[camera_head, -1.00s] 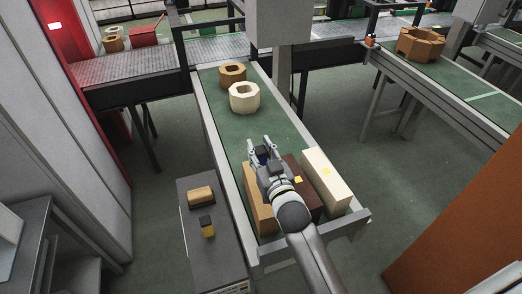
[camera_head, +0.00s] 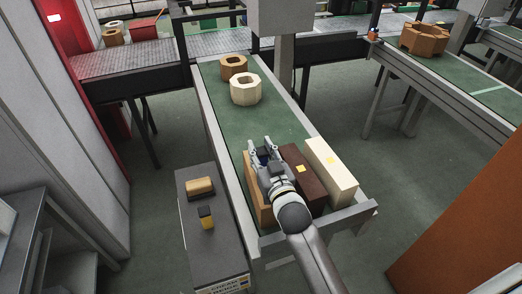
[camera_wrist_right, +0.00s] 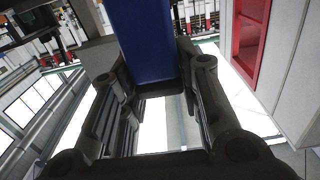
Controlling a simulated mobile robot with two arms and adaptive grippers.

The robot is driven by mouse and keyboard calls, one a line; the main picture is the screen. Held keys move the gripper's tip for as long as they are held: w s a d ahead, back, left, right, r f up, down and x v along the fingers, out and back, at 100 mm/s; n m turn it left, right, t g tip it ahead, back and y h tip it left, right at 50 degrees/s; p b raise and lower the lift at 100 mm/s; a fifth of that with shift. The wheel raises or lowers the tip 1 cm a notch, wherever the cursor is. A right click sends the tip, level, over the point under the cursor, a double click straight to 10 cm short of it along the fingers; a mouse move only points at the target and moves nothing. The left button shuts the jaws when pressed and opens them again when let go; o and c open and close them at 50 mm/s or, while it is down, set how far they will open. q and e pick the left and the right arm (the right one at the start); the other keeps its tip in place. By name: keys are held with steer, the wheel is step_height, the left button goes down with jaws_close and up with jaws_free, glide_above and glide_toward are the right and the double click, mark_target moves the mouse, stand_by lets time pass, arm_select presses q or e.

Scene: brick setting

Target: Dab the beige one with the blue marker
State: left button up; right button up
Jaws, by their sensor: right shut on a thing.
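The beige brick (camera_head: 331,178) lies lengthwise at the right of the near end of the green conveyor, with a yellow patch on top. Beside it are a dark brown brick (camera_head: 301,178) and an orange-brown brick (camera_head: 250,189). My right gripper (camera_head: 263,153) is over the orange-brown and dark brown bricks, left of the beige one. It is shut on the blue marker, a wide blue bar (camera_wrist_right: 143,40) in the right wrist view. The marker's tip is not clearly seen. My left gripper is not in view.
A cream octagonal ring (camera_head: 246,90) and a brown ring (camera_head: 233,66) stand farther along the conveyor. A grey stand (camera_head: 213,254) at the left holds a wooden-topped block (camera_head: 200,188) and a small black-and-yellow item (camera_head: 206,217). The belt's middle is clear.

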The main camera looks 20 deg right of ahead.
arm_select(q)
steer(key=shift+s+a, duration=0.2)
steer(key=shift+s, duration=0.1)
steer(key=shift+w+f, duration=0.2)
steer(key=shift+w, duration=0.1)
arm_select(e)
steer(key=shift+f, duration=0.25)
arm_select(q)
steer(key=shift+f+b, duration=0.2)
steer(key=shift+b, duration=0.2)
arm_select(e)
steer(key=shift+s+f, duration=0.1)
steer(key=shift+f, duration=0.25)
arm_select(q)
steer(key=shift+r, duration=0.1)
arm_select(e)
steer(key=shift+r, duration=0.1)
step_height(320, 180, up, 7)
steer(key=p, duration=0.7)
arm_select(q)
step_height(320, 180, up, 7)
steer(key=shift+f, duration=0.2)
